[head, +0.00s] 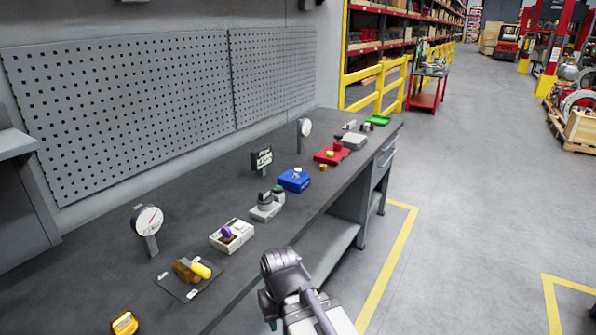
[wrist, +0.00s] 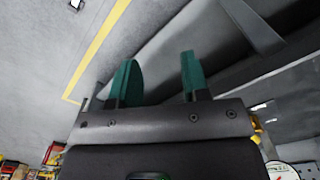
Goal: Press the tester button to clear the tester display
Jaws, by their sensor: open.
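A small dark display panel with pale markings (head: 262,159) stands upright at the back middle of the bench; its text is too small to read. A blue box with a light knob or button on top (head: 294,179) sits in front of it and to its right. I cannot tell which item carries the tester button. My gripper shows in the wrist view (wrist: 158,70), its two teal fingers apart with nothing between them. In the head view my arm is at the bench's front edge, and its fingers are mostly hidden. The gripper is apart from the display and the blue box.
The grey bench (head: 100,265) also holds a dial gauge (head: 148,220), a yellow-handled valve (head: 194,270), a white box with a purple knob (head: 232,236), a grey unit (head: 266,206), a red box (head: 332,154) and a green tray (head: 378,120). A pegboard (head: 130,110) stands behind.

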